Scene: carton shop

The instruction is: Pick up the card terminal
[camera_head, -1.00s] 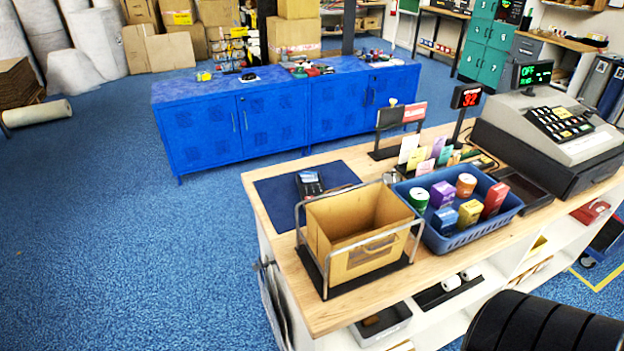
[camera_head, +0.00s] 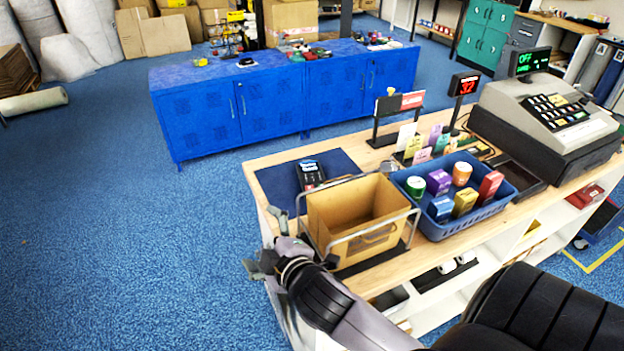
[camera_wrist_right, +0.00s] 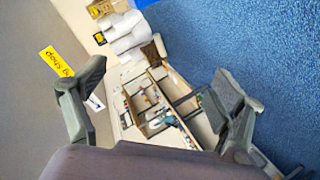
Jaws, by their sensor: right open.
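The card terminal (camera_head: 310,173) is a small dark device with a lit screen. It lies on the dark blue mat (camera_head: 281,185) at the left end of the wooden counter, behind the brown box in its wire frame, which hides its near end. My right gripper (camera_head: 262,240) is at the counter's near left corner, in front and left of the terminal and apart from it. In the wrist view my right gripper (camera_wrist_right: 165,95) has its fingers spread wide with nothing between them. The terminal cannot be made out there. My left gripper is not in view.
The brown box (camera_head: 345,237) in its metal frame stands close in front of the terminal. A blue basket (camera_head: 444,232) with several small packages stands to its right. A cash register (camera_head: 545,115) is at the far right. Open floor (camera_head: 120,240) lies left of the counter.

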